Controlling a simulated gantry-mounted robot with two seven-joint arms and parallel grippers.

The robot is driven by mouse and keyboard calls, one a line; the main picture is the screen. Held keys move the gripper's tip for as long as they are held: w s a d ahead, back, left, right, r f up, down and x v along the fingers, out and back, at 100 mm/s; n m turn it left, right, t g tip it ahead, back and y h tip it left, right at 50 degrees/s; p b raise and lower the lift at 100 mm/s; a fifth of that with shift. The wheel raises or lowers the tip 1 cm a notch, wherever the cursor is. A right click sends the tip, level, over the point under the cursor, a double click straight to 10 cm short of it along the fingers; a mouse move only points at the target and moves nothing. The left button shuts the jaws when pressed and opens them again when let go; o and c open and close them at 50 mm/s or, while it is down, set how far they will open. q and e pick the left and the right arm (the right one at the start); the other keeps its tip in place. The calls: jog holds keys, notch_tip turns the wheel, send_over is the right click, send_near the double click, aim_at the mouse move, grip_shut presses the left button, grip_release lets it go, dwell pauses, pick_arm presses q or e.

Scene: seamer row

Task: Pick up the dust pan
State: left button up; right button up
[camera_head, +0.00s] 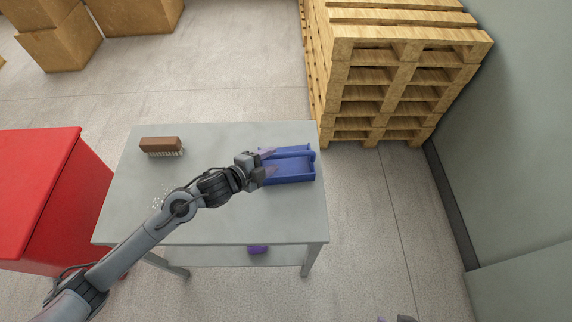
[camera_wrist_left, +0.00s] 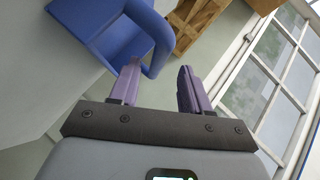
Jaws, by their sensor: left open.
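The blue dust pan (camera_head: 292,170) lies on the right part of the grey table (camera_head: 225,225). My left gripper (camera_head: 269,164) is open at the dust pan's left side, its purple fingers overlapping the pan's edge in the head view. In the left wrist view the dust pan (camera_wrist_left: 98,25) fills the upper left. Its looped handle (camera_wrist_left: 163,45) shows between and just beyond the tips of the open left gripper (camera_wrist_left: 158,72). Contact cannot be told. Only a small part of my right gripper (camera_head: 395,319) shows at the bottom edge of the head view.
A brown brush (camera_head: 160,144) with pale bristles lies at the table's back left. Small white bits (camera_head: 160,200) lie near my arm. A purple thing (camera_head: 257,249) is on the lower shelf. A red cabinet (camera_head: 45,190) stands left; stacked pallets (camera_head: 390,80) stand behind right.

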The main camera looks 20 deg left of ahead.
aim_at(277, 158)
pick_arm(q)
jog(key=shift+b+x, duration=0.6)
jog(key=shift+x, duration=1.7)
jog(key=shift+f, duration=0.15)
jog(key=shift+s, duration=0.1)
grip_shut()
